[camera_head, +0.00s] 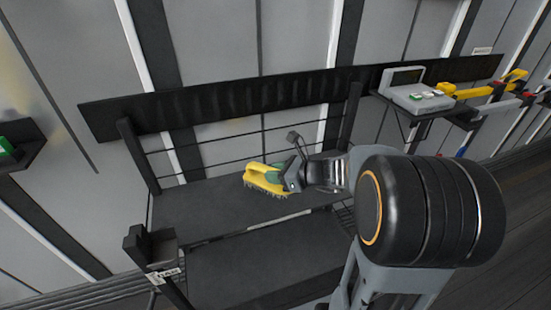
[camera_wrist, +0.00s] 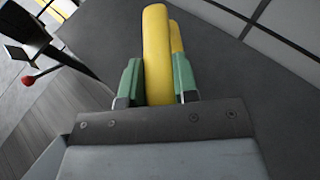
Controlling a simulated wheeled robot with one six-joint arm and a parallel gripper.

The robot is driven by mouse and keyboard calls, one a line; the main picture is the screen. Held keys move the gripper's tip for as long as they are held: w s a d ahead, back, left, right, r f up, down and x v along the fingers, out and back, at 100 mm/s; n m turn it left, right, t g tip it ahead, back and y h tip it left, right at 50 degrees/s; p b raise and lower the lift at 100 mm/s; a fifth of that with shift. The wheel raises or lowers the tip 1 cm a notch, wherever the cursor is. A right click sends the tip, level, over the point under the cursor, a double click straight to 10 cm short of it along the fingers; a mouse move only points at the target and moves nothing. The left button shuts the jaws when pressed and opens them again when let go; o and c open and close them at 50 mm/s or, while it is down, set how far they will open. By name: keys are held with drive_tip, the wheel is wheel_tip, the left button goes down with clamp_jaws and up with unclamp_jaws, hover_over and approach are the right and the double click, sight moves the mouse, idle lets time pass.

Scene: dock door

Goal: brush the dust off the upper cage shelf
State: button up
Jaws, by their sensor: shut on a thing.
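In the wrist view, the yellow brush handle (camera_wrist: 156,55) stands between my two green finger pads (camera_wrist: 158,82), and the grey shelf surface (camera_wrist: 235,95) lies beyond. No dust can be made out on the shelf.
Thin rails and posts (camera_head: 138,155) close in the shelf's back and sides. A lower dark shelf (camera_head: 235,265) lies below. A black bracket post (camera_head: 150,250) with a label stands at the front left corner. A grey scale (camera_head: 415,97) sits on a wall ledge at right, beside hanging yellow and red tools (camera_head: 470,92).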

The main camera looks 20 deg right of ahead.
drive_tip(key=shift+r+p, duration=1)
drive_tip(key=shift+r, duration=0.45)
drive_tip(key=shift+r, duration=0.1)
